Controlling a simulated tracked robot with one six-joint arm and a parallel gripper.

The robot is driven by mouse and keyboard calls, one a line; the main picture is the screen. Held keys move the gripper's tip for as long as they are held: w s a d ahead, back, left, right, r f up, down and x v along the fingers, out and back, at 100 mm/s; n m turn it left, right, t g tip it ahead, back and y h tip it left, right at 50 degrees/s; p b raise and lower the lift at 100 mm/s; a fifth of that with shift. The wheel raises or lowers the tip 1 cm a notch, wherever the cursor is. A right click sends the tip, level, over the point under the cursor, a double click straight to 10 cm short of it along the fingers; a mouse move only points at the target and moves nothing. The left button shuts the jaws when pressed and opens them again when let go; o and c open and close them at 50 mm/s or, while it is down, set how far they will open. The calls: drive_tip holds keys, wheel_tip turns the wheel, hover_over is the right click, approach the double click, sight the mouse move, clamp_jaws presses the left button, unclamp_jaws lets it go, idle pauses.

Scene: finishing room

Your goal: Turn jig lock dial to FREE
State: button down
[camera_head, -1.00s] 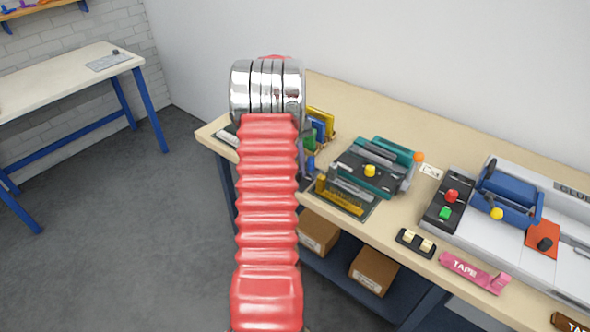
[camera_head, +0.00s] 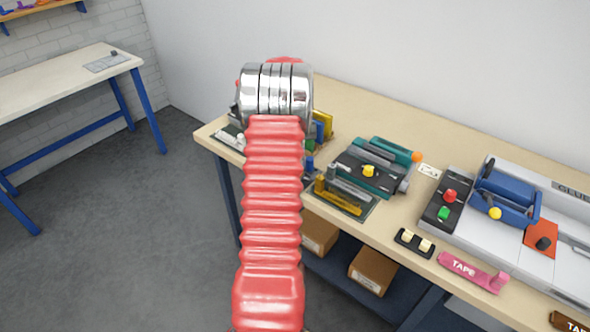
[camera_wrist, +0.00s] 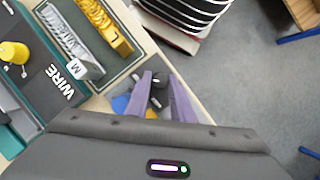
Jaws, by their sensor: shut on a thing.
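My gripper (camera_wrist: 157,97) shows in the wrist view with two purple fingers closed about a small dark grey knob-like part (camera_wrist: 158,79). The fingers hide much of it. I cannot read any marking on it, so I cannot tell for certain that it is the jig lock dial or where it points. Blue and yellow pieces lie close beside the left finger. In the head view my red arm hides the gripper and the part in it, over the left end of the workbench (camera_head: 345,100).
A teal wire machine (camera_head: 385,160) with a yellow knob stands right of my arm; it also shows in the wrist view (camera_wrist: 28,115). A tray with silver and gold strips (camera_head: 345,192) lies in front. Farther right are a control box (camera_head: 449,200) and pink tape (camera_head: 472,273).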

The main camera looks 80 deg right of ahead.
drive_tip(key=c, duration=1.6)
unclamp_jaws()
drive_tip(key=shift+o, duration=0.2)
drive_tip(key=v, duration=1.3)
drive_tip(key=shift+r, duration=0.3)
drive_tip(key=shift+d, duration=0.15)
